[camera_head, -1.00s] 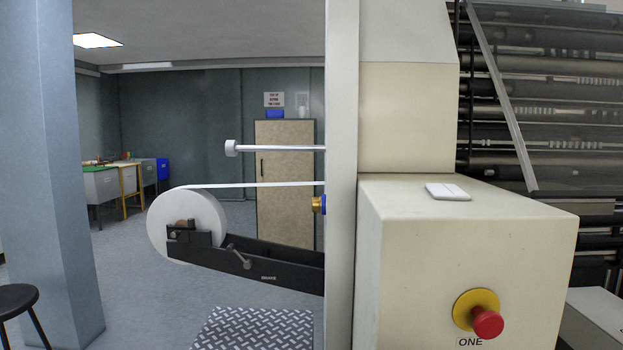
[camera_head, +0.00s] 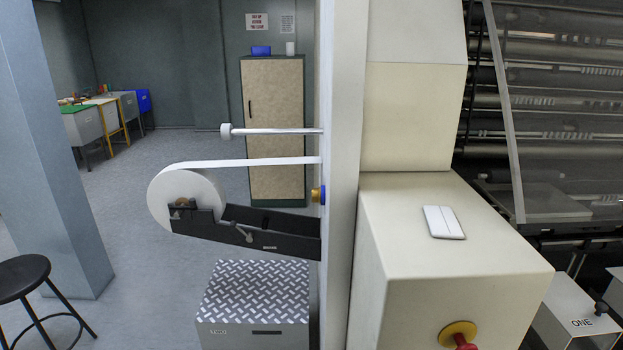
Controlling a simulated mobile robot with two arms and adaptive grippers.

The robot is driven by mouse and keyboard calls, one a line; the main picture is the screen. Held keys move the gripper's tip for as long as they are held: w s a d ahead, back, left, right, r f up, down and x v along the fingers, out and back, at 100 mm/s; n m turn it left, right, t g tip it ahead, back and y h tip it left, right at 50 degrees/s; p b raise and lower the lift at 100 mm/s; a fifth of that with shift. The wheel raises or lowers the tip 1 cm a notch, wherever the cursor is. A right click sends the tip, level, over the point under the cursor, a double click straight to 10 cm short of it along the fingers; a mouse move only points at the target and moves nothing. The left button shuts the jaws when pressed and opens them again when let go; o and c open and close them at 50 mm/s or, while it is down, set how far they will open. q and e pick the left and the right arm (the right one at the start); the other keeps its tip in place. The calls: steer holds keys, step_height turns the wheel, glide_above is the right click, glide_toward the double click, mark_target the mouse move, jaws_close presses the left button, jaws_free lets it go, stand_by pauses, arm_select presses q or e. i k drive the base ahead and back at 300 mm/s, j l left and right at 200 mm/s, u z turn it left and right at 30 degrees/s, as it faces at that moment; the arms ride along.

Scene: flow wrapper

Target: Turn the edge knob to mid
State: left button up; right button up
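No part labelled as the edge knob can be read, so I cannot tell which one it is. A small brass-and-blue knob (camera_head: 317,194) sticks out from the left side of the tall white panel, below the white web strip. A small black knob (camera_head: 601,308) stands on a pale box marked ONE (camera_head: 582,323) at the lower right. The setting of either knob is too small to read. Neither of my grippers is in view.
A cream cabinet (camera_head: 450,230) fills the centre right, with a red button (camera_head: 464,341) on its front. A white reel (camera_head: 185,197) on a black arm is at left. A treadplate-topped box (camera_head: 255,290), a black stool (camera_head: 25,275) and a blue-grey pillar (camera_head: 55,150) stand around open floor.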

mark_target(315, 192)
steer(key=i+j+z, duration=0.15)
steer(key=j, duration=0.2)
steer(key=i+j+z, duration=0.1)
steer(key=j, duration=0.3)
steer(key=i+j+z, duration=0.15)
steer(key=i+j, duration=0.1)
steer(key=j, duration=0.1)
